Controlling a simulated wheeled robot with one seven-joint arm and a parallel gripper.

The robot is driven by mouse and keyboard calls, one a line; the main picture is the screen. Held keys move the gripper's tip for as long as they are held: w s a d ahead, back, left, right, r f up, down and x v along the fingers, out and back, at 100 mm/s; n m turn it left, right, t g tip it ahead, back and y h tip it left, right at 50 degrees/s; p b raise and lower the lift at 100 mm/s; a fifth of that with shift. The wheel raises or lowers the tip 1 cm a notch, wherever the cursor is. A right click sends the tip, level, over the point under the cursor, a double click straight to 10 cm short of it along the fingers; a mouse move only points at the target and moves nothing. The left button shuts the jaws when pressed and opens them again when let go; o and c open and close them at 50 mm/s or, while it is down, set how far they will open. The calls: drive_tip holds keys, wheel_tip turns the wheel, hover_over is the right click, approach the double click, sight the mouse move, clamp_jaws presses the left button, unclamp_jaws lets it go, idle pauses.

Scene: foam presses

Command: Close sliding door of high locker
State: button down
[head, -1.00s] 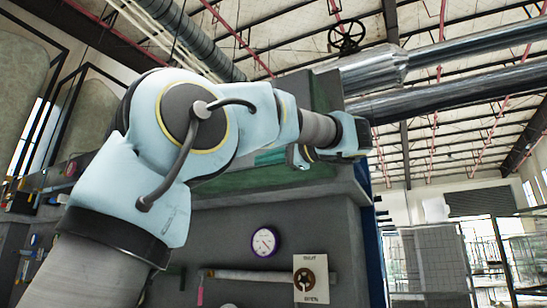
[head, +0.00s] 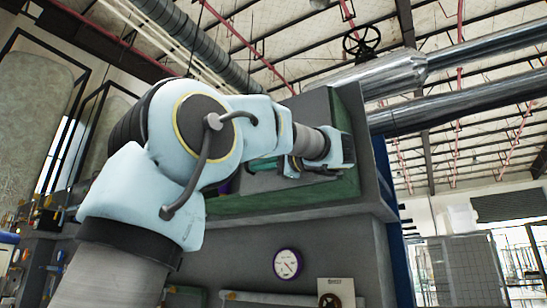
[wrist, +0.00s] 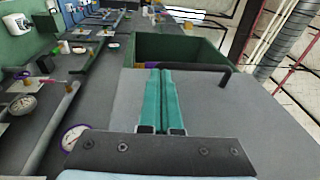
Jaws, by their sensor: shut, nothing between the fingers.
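The high locker is a green-lined box, and its green wall (head: 300,200) shows behind my arm in the head view. In the wrist view its green open part (wrist: 185,48) lies beyond a flat grey sliding door (wrist: 235,115), so it stands partly open. A dark bar handle (wrist: 222,72) runs along the door's far edge. My gripper (wrist: 160,72) has teal fingers shut together, with nothing between them. They reach over the grey door, tips near the handle; whether they touch it I cannot tell. In the head view the fingers (head: 263,165) are partly hidden by my arm.
A round purple-rimmed gauge (head: 288,263) is on the grey machine front below the locker. Large metal pipes (head: 460,105) run out at upper right. A wall with several small fittings lies left in the wrist view. Open room shows at far right.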

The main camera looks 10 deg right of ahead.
drive_tip(key=shift+w+a, duration=0.35)
drive_tip(key=shift+w, duration=0.15)
drive_tip(key=s+a+f+x, duration=0.1)
drive_tip(key=x, duration=1.2)
drive_tip(key=s+a+f+b+x, duration=0.1)
drive_tip(key=a+f+x, duration=0.1)
drive_tip(key=x, duration=1.1)
drive_tip(key=shift+s+a+r, duration=0.15)
drive_tip(key=shift+s+a, duration=0.05)
drive_tip(key=shift+a, duration=0.05)
